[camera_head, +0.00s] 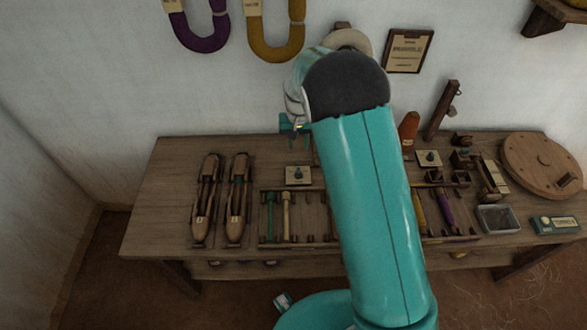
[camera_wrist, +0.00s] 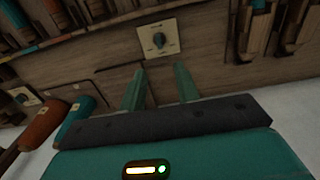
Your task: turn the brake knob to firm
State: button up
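A small dark knob (camera_wrist: 158,40) stands on a pale square plate on the bench, straight beyond my fingertips in the wrist view. The same knob (camera_head: 298,173) shows in the head view, left of my arm. My gripper (camera_wrist: 160,78) has its two teal fingers apart with nothing between them. It is short of the knob and not touching it. A second knob on a similar plate (camera_head: 428,157) is right of my arm; that plate also shows at the left of the wrist view (camera_wrist: 25,96). I cannot read which is the brake knob, nor its setting.
Two wooden shuttles (camera_head: 237,200) lie left of the first knob. A rack of bobbins (camera_head: 286,215) lies in front of it. An orange cone (camera_wrist: 40,125) and a teal cone (camera_wrist: 80,112) stand near my gripper. The bench (camera_head: 165,190) is clear at its left end.

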aim_at(298, 171)
notch_tip(298, 171, down, 14)
jog(key=shift+w+d+r, duration=0.1)
dwell(0.4)
grip_shut()
